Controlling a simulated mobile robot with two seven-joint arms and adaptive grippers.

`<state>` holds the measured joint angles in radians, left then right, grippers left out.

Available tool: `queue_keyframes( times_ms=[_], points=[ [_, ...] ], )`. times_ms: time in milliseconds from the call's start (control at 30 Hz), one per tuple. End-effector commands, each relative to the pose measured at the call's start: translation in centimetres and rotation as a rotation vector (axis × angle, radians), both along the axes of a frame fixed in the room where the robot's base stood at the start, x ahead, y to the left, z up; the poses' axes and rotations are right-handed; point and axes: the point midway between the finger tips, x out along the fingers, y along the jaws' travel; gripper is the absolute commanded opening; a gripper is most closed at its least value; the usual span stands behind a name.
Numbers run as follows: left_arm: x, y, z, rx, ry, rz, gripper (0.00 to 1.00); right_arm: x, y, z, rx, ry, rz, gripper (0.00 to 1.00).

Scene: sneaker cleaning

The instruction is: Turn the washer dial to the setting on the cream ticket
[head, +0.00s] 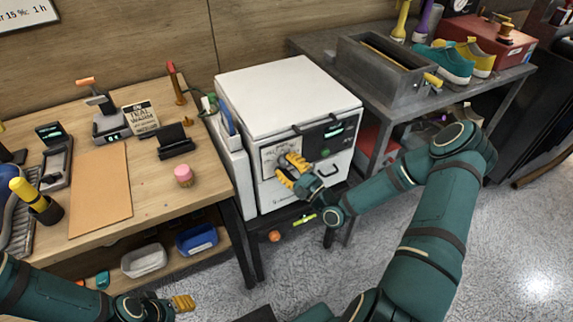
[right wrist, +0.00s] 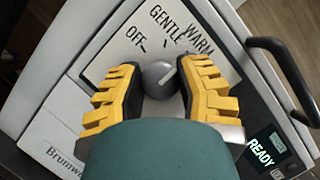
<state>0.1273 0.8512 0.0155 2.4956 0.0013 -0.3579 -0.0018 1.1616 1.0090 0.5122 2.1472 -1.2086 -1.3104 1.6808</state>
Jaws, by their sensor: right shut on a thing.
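The white washer (head: 275,92) stands between the wooden bench and the grey table. In the right wrist view its grey dial (right wrist: 160,80) sits between the yellow fingers of my right gripper (right wrist: 161,75), which is shut on it. The labels OFF, GENTLE and WARM show on the panel (right wrist: 128,50); other labels are hidden. In the head view my right gripper (head: 291,171) covers the dial. The cream ticket (head: 141,116) stands on the bench and seems to read TEAL WARM. My left gripper (head: 184,303) is low at the bottom left, its opening unclear.
A dark handle (right wrist: 284,75) and a READY display (right wrist: 262,152) lie right of the dial. The wooden bench (head: 105,215) holds a pink jar (head: 183,175) and several tools. Teal shoes (head: 445,62) and a grey bin (head: 385,72) are on the table (head: 310,45).

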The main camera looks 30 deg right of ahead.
Motion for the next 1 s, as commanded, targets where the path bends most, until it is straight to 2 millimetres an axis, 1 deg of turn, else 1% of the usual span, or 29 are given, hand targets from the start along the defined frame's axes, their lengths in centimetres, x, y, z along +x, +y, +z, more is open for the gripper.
queue_keyframes(
  times_ms=[33,333,367,400,433,767,867,967,1000],
  points=[
    [0.0,0.0,0.0,0.000,0.000,0.000,0.46,0.1,0.1,0.3,0.002,-0.007,0.002,0.00],
    [0.0,0.0,0.0,0.000,0.000,0.000,0.46,0.1,0.1,0.3,0.002,-0.008,0.002,0.00],
    [0.0,0.0,0.0,0.000,0.000,0.000,0.46,0.1,0.1,0.3,0.002,-0.008,0.002,0.44],
    [0.0,0.0,0.0,0.000,0.000,0.000,0.46,0.1,0.1,0.3,0.002,-0.008,0.002,0.58],
    [0.0,0.0,0.0,0.000,0.000,0.000,0.46,0.1,0.1,0.3,0.001,-0.007,0.002,0.67],
    [0.0,0.0,0.0,0.000,0.000,0.000,0.46,-0.1,0.0,0.1,0.001,-0.002,0.000,0.67],
    [0.0,0.0,0.0,0.000,0.000,0.000,0.46,-0.7,-0.2,-0.1,0.002,-0.002,0.000,0.67],
    [0.0,0.0,0.0,0.000,0.000,0.000,0.46,-2.0,-0.6,-0.5,0.002,-0.001,-0.002,0.67],
    [0.0,0.0,0.0,0.000,0.000,0.000,0.46,-2.8,-0.8,-0.8,0.001,0.001,-0.002,0.67]
  ],
)
